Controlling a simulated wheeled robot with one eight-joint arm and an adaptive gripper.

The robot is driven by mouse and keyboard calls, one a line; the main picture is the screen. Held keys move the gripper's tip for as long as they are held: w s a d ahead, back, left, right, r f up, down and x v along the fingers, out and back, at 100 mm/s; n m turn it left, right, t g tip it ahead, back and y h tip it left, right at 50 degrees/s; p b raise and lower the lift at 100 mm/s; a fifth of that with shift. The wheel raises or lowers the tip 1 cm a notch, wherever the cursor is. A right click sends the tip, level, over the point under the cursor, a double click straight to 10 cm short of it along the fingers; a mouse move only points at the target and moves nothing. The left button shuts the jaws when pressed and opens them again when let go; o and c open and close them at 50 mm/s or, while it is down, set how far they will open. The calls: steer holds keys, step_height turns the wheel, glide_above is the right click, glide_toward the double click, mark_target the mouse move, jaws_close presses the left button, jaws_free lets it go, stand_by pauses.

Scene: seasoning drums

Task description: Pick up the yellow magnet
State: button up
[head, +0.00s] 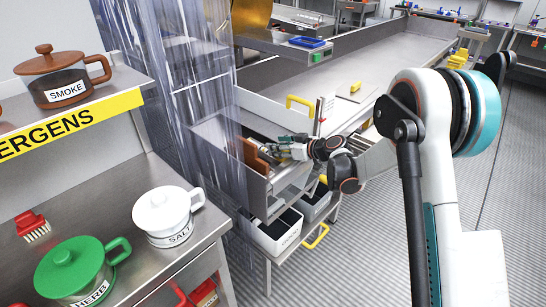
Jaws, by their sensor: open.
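I cannot tell for sure which yellow thing is the magnet. A small yellow piece (355,87) lies on a flat tan board on the long metal table, beyond my gripper. Another small yellow piece (323,179) shows below my arm, partly hidden by it. My gripper (272,153) is open and reaches left over an open metal drawer or bin (235,165). Its fingertips are close to a brown block (252,153) there. I cannot tell if they touch it. Part of the bin's inside is hidden by its front wall.
Yellow handles (300,104) stand near the bin. White bins (276,232) sit below it. A clear strip curtain (185,70) hangs left of the bin. On the left counter are a white salt pot (166,213), a green pot (78,268) and a red brush (33,227).

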steer(key=shift+w+a+f, duration=0.1)
steer(key=shift+w+a, duration=0.1)
jaws_close()
